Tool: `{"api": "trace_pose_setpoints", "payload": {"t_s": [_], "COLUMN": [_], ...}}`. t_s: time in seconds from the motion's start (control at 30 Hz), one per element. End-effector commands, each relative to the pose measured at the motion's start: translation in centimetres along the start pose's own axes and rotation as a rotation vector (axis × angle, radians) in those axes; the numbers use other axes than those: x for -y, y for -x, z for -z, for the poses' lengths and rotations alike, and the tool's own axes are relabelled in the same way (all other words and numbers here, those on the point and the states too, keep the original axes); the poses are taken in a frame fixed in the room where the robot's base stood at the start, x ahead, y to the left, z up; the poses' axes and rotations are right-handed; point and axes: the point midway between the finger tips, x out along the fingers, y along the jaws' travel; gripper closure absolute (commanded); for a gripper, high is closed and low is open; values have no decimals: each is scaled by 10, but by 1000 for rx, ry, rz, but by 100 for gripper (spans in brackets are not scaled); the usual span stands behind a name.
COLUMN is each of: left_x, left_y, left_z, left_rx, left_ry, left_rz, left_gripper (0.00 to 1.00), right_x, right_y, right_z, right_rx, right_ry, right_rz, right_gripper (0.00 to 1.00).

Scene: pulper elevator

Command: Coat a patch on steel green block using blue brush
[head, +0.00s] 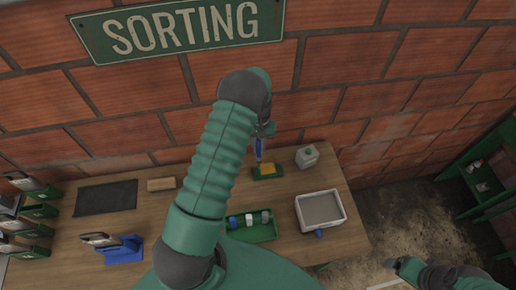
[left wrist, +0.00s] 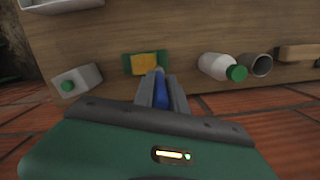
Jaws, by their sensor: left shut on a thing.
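The steel green block (head: 258,174) lies on the wooden table below my left gripper, with a yellow-orange patch (head: 267,167) on its top. The block also shows in the left wrist view (left wrist: 129,66). My left gripper (head: 266,131) is shut on the blue brush (head: 259,146), which points down over the block. In the left wrist view the brush (left wrist: 161,94) sits between the fingers, its tip near the patch's edge. I cannot tell whether it touches. My right gripper (head: 399,264) is at the lower right, away from the table; its opening is unclear.
A white grey-filled tray (head: 340,205) and a green tray (head: 267,237) with small items are nearer. A white bottle (left wrist: 217,66) and grey cup (left wrist: 260,65) show in the wrist view. The brick wall (head: 340,90) is close behind.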

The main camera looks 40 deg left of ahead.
Motion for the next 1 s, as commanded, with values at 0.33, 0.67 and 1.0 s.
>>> {"api": "trace_pose_setpoints", "payload": {"t_s": [0.33, 0.67, 1.0], "left_x": [-2, -3, -3], "left_y": [29, 28, 29], "left_z": [-5, -4, -5], "left_rx": [-1, -1, -1], "left_ry": [-3, -3, -3], "left_rz": [0, 0, 0], "left_gripper": [100, 100, 100], "right_x": [0, 0, 0], "right_y": [18, 18, 18], "right_z": [4, 4, 4], "right_rx": [0, 0, 0], "right_ry": [0, 0, 0], "right_rz": [0, 0, 0], "right_gripper": [18, 18, 18]}}
